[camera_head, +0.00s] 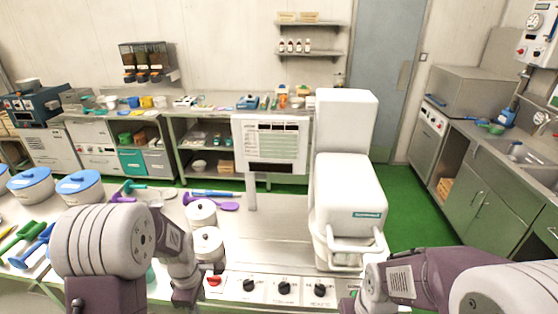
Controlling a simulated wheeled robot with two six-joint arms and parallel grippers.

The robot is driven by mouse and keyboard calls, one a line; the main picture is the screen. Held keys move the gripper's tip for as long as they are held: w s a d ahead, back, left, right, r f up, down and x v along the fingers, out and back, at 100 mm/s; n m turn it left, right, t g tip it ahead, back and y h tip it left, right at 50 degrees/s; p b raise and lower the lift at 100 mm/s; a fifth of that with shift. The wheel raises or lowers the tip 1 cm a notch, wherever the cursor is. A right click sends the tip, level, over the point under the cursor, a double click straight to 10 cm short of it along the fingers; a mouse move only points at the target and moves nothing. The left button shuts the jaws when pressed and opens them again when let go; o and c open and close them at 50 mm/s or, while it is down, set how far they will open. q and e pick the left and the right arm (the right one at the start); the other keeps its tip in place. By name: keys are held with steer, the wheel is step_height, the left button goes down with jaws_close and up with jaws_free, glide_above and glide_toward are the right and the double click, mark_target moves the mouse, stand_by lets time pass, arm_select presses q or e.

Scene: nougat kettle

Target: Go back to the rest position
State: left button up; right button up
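My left arm comes in from the lower left, and its gripper end (188,292) points down at the front edge of the steel table, left of the control knobs. My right arm comes in from the lower right, and its gripper end (352,303) is low at the bottom edge, right of the knobs. The fingers of both grippers are mostly hidden or cut off, so I cannot see whether they are open. The white kettle machine (348,190) stands on the table between the arms, with a white handle bar low at its front.
Two white lidded canisters (207,240) stand close beside my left arm. Purple and blue utensils (222,206) lie behind them. Blue-lidded tubs (80,184) and scoops (33,246) are at left. A control panel with black knobs (284,288) fronts the table. Bare tabletop (275,235) lies left of the kettle.

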arm_select(q)
steer(key=s+d+r+m+b, duration=0.1)
steer(key=s+d+m+b, duration=0.2)
steer(key=s+m, duration=0.5)
steer(key=d+m, duration=0.1)
steer(key=m, duration=0.7)
steer(key=shift+s+d+r+m+t, duration=0.2)
steer(key=shift+s+r+m+t, duration=0.05)
steer(key=shift+s+m+t, duration=0.15)
arm_select(e)
steer(key=f, duration=0.3)
steer(key=shift+w+f, duration=0.25)
steer(key=shift+f, duration=0.1)
arm_select(q)
steer(key=shift+w, duration=0.1)
arm_select(e)
steer(key=shift+c, duration=0.3)
